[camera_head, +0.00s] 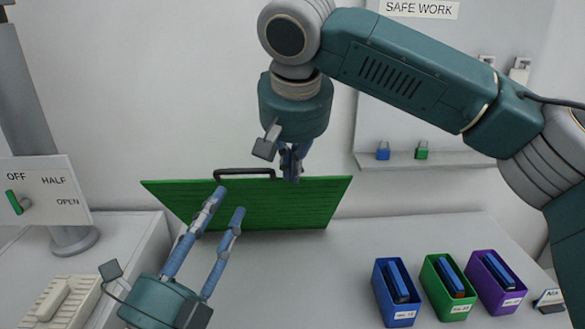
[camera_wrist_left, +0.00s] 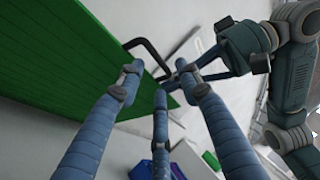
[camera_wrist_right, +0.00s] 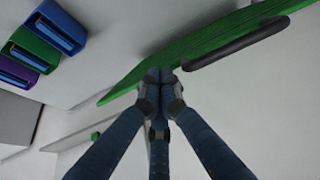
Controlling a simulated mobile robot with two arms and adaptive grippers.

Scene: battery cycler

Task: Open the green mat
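The green mat (camera_head: 275,208) is a stiff ribbed panel raised at a tilt above the worktop, with a black handle (camera_head: 245,171) on its upper edge. My right gripper (camera_head: 290,172) comes down from above at that edge, right of the handle. In the right wrist view its fingers (camera_wrist_right: 160,80) are together at the mat's edge and appear to pinch it; the exact contact is hidden. My left gripper (camera_head: 228,200) is open and empty in front of the mat's left half, its fingers below the handle in the picture. The left wrist view shows the mat (camera_wrist_left: 60,60) beyond its spread fingers.
Blue (camera_head: 397,310), green (camera_head: 448,305) and purple (camera_head: 497,295) bins stand at the right of the worktop (camera_head: 345,280). A sign reading OFF, HALF, OPEN (camera_head: 45,190) is at the left. A wall shelf (camera_head: 420,160) holds two small padlocks. The worktop's middle is clear.

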